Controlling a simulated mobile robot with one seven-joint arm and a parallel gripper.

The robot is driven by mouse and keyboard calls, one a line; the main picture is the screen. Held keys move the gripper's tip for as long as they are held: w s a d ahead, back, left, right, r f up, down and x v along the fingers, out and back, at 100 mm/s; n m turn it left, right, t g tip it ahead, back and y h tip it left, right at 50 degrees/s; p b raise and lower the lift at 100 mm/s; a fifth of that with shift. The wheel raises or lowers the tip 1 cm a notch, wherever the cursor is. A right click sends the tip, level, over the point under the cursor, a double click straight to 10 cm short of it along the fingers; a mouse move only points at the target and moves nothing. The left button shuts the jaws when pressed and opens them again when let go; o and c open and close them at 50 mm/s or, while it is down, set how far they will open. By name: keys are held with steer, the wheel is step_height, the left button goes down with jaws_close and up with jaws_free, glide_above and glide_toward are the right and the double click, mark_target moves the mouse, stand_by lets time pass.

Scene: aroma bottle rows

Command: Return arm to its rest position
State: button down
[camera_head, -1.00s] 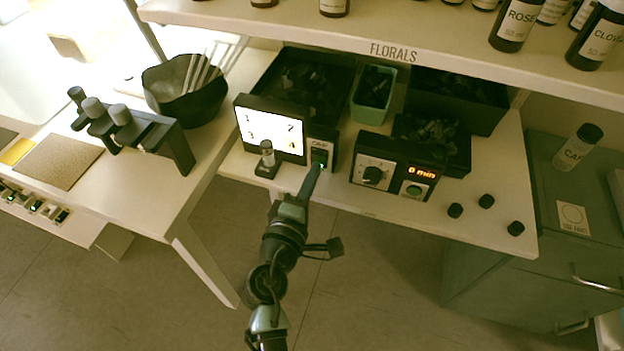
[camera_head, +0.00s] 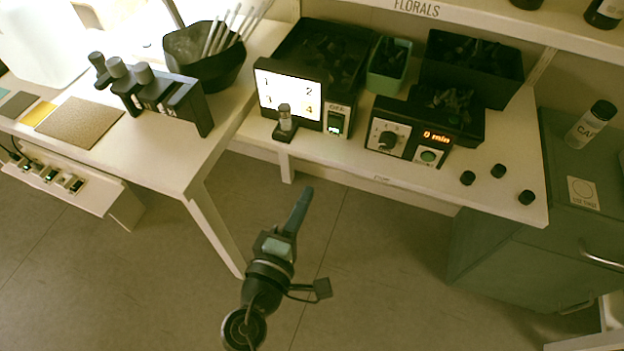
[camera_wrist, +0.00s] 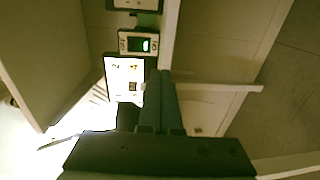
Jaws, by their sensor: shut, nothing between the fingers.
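My gripper (camera_head: 303,194) is in front of the bench in the head view, over the floor and apart from everything on the bench. It is shut and empty. In the wrist view, its two fingers (camera_wrist: 161,76) lie side by side. The lit screen (camera_head: 289,95) with numbers stands on the bench beyond the gripper, with a switch (camera_head: 336,122) at its right side. Both also show in the wrist view, the screen (camera_wrist: 124,72) and the switch box (camera_wrist: 138,43). My arm reaches up from the bottom of the head view.
A small vial (camera_head: 285,118) stands in a holder before the screen. A timer box (camera_head: 408,137) reads 0 min. A black rack (camera_head: 160,97) stands on the left table. Open floor (camera_head: 330,260) surrounds my arm.

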steer(key=shift+s+a, duration=0.1)
steer(key=shift+s, duration=0.25)
steer(key=shift+f, duration=0.1)
